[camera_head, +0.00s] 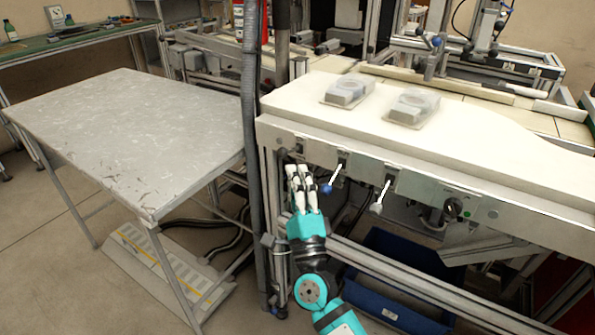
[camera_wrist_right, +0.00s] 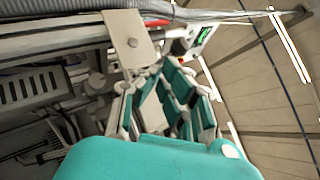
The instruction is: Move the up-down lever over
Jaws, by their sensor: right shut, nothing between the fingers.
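Two levers stick out below the front edge of the white worktop in the head view: one with a blue knob (camera_head: 327,188) and, to its right, one with a grey knob (camera_head: 376,208). Both slant down toward the left. I cannot tell from any label which is the up-down lever. My right gripper (camera_head: 298,171) is shut and empty, pointing up just left of the blue-knobbed lever and apart from it. In the right wrist view its fingers (camera_wrist_right: 163,75) come close to a pale metal plate (camera_wrist_right: 130,38). My left gripper is out of view.
The white worktop (camera_head: 300,101) carries two clear-wrapped packages (camera_head: 348,91). A black rotary knob (camera_head: 453,208) is on the panel at right. A grey vertical post with a hose (camera_head: 251,130) stands left of my arm. A blue bin (camera_head: 400,275) lies below. A worn grey table (camera_head: 130,130) is at left.

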